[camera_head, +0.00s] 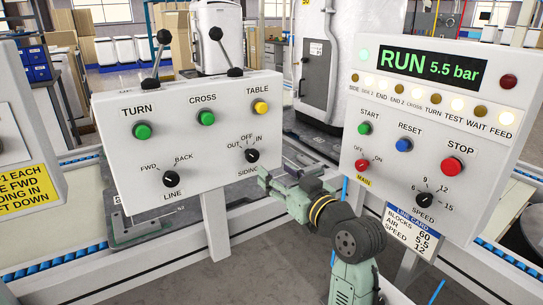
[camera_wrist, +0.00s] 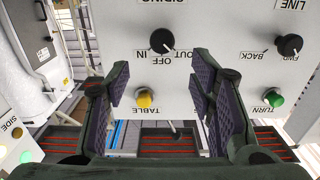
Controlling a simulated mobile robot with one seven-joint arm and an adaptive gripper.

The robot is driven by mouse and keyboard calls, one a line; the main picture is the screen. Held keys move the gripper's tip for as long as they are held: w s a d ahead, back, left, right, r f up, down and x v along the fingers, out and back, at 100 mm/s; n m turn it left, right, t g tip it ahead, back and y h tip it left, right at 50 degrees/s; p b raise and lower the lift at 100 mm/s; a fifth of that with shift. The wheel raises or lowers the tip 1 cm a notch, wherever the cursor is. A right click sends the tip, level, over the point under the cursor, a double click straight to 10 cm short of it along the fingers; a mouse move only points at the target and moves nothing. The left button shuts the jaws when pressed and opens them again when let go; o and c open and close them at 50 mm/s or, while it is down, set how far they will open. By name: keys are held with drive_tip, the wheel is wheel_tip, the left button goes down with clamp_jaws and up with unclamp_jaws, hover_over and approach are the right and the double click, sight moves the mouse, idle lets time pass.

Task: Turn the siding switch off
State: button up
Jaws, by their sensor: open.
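The siding switch (camera_head: 252,156) is a black knob at the lower right of the left control box (camera_head: 190,160). OUT, OFF and IN are printed above it, SIDING below. In the wrist view, which is upside down, the siding switch (camera_wrist: 162,41) shows beyond my fingertips; a small pale mark on it seems to lean toward OUT, but it is too small to be sure. My gripper (camera_head: 272,182) is just below and right of the knob in the head view. In the wrist view my gripper (camera_wrist: 160,88) is open and empty, apart from the knob.
A yellow TABLE button (camera_wrist: 144,99) shows between my fingers, and a green TURN button (camera_wrist: 274,98) right of them. The LINE knob (camera_head: 170,179) is left on the same box. The right box (camera_head: 420,130) carries START, RESET, STOP and a RUN display (camera_head: 430,68).

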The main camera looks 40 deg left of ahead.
sight(254, 156)
drive_tip(key=p+x, duration=0.1)
drive_tip(key=x, duration=0.9)
drive_tip(key=shift+s+a+p, duration=0.1)
drive_tip(key=shift+a+p, duration=0.1)
drive_tip(key=shift+p, duration=0.2)
drive_tip(key=shift+c, duration=0.4)
drive_tip(key=c, duration=1)
